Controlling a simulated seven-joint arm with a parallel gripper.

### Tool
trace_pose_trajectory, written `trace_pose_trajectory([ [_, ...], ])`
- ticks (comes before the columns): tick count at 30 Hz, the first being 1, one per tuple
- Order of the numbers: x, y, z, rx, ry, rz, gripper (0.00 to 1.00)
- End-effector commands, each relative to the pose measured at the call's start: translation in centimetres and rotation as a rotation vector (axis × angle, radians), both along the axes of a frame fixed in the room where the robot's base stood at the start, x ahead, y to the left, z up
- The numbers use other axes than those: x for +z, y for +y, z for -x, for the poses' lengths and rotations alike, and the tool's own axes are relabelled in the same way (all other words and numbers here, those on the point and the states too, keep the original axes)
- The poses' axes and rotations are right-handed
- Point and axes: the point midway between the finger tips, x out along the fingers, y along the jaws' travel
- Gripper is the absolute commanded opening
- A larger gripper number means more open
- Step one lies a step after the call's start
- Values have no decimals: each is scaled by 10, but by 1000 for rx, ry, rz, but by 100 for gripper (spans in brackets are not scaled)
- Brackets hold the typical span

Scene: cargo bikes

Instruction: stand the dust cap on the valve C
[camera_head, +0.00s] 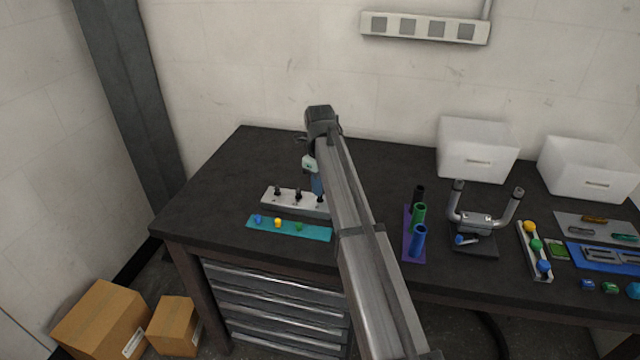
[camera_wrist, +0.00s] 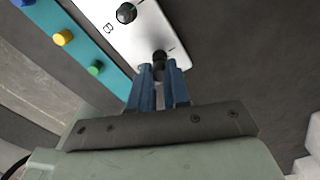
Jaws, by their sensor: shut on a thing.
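A white block (camera_head: 270,200) bears several upright black valves, one of them beside the letter B (camera_wrist: 126,13) in the wrist view. My gripper (camera_wrist: 161,68) points down over the block's right end in the head view. Its blue fingers are shut on a small dark thing (camera_wrist: 159,57), which looks like the dust cap. It is over or at the valve position beyond B, so valve C is mostly hidden. I cannot tell whether the dark cap touches the valve.
A teal strip (camera_head: 311,233) with blue, yellow and green caps lies in front of the block. To the right are a purple stand (camera_head: 407,240) with upright tubes, a handlebar on a base (camera_head: 474,243) and two white bins (camera_head: 478,150). The table left of the block is clear.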

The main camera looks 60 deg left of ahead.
Motion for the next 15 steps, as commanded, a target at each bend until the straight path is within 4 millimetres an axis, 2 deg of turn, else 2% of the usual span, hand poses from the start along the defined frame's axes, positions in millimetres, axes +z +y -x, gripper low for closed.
trace_pose_trajectory([
  [15,-6,0,0,0,0,0,0],
])
